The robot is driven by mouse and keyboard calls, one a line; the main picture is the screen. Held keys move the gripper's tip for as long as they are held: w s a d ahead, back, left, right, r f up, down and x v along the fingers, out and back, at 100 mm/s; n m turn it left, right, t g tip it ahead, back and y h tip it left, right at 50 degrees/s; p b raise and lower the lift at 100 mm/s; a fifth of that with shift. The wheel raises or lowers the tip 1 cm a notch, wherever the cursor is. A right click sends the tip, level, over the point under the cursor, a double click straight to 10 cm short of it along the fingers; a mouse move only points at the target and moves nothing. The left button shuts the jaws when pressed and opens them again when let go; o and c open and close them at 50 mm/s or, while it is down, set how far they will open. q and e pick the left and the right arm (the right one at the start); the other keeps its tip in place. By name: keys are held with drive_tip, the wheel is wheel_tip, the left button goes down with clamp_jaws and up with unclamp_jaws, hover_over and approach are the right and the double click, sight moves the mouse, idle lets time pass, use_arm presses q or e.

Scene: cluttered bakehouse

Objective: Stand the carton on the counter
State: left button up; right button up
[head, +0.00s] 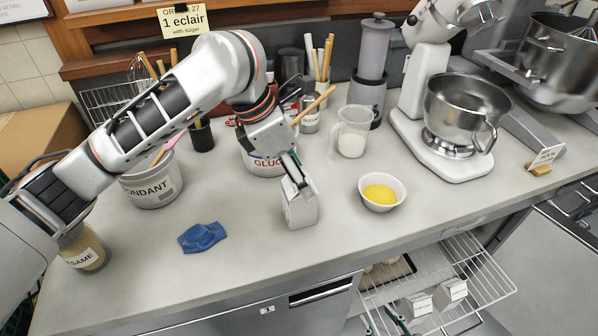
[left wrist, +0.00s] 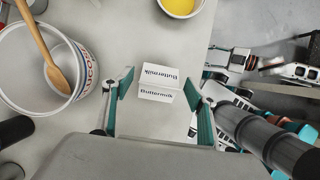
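The white buttermilk carton (head: 300,211) stands upright on the counter, front middle. In the left wrist view, its gabled top (left wrist: 158,84) shows two printed slopes. My left gripper (head: 292,172) is directly over it in the head view and hides part of its top. In the left wrist view, its teal fingers (left wrist: 160,95) are spread on either side of the carton, with gaps visible. My right gripper (head: 418,322) is low at the bottom edge, in front of the counter, partly cut off. Its teal fingers appear apart and empty.
A blue cloth (head: 202,237) lies left of the carton. A bowl of yellow liquid (head: 382,191) stands to its right. Behind are a glucose tub (head: 262,163), a measuring jug (head: 351,131) and a stand mixer (head: 440,150). A wire rack (head: 485,265) sits below the counter edge.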

use_arm(q)
drive_tip(key=p+v, duration=0.1)
drive_tip(key=v, duration=1.1)
drive_tip(key=shift+r, duration=0.2)
